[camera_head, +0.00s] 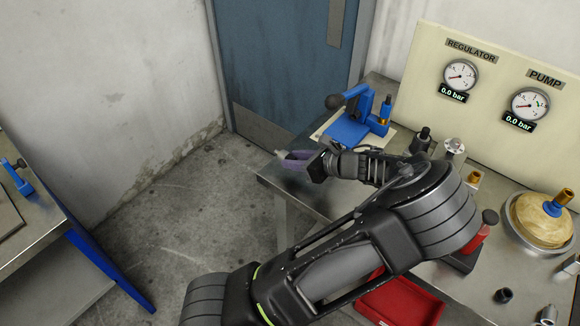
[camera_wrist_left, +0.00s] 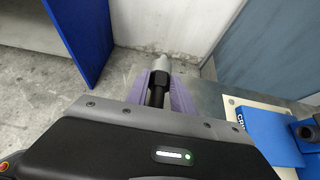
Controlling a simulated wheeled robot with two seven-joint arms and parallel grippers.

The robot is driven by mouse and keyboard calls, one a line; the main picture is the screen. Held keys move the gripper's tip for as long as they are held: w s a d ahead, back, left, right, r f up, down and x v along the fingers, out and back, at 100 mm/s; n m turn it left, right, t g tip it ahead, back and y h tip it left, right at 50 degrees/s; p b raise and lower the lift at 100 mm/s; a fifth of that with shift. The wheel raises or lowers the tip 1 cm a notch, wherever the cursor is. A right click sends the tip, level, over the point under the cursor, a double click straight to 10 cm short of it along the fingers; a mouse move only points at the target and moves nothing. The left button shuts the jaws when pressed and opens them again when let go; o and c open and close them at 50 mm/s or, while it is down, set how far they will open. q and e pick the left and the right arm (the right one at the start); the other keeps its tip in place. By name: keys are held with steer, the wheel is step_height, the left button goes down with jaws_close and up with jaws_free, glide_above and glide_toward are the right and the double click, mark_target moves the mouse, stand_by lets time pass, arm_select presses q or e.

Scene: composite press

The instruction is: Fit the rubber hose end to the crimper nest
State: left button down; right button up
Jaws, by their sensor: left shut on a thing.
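My left gripper (camera_head: 292,160) has purple fingers and hangs near the left corner of the metal bench. It also shows in the left wrist view (camera_wrist_left: 158,92), shut on the rubber hose end (camera_wrist_left: 157,88), a short black piece with a light grey metallic tip pointing away from the wrist. In the head view only the pale tip clearly shows past the fingers. The blue crimper (camera_head: 350,128) stands on a pale plate, behind and right of the gripper, apart from the hose. In the wrist view the crimper (camera_wrist_left: 268,135) is at the right edge. Its nest is not clear. My right gripper is not in view.
A regulator and pump panel (camera_head: 490,90) stands at the back right. Several fittings, a round pan (camera_head: 510,240) and a red tray (camera_head: 398,302) are on the right. Another table (camera_head: 30,235) is at the far left. Open floor (camera_head: 195,215) lies between.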

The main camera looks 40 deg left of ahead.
arm_select(q)
steer(key=shift+r+p, duration=0.5)
steer(key=shift+r, duration=0.2)
steer(key=c, duration=1.6)
jaws_free()
steer(key=shift+c, duration=0.2)
jaws_close()
